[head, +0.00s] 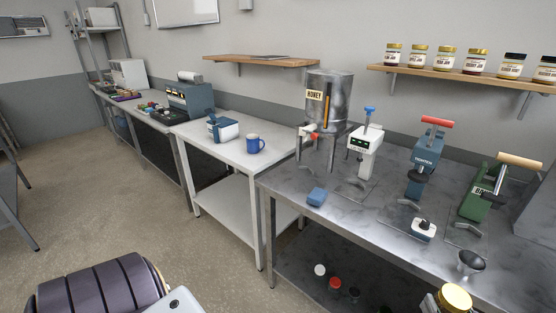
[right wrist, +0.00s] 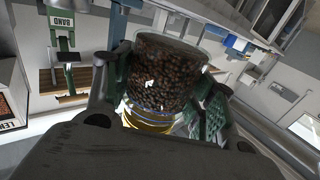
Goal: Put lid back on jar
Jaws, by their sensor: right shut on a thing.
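In the right wrist view my right gripper (right wrist: 160,100) is shut, with one green-padded finger on each side of a clear jar (right wrist: 165,75) full of dark, bean-like pieces. A gold lid or band (right wrist: 150,121) shows at the jar's end nearer my palm, partly hidden by the gripper. I cannot tell whether it is seated evenly. In the head view a gold lid (head: 455,297) shows at the bottom edge over a jar cut off by the frame. My left gripper is not in view.
A steel table (head: 330,222) carries a honey tank (head: 328,98), a blue tightening press (head: 424,165), a green press (head: 483,197) and a small dark funnel (head: 471,262). Several lidded jars line the wall shelf (head: 450,79). The table's front-left part is mostly clear.

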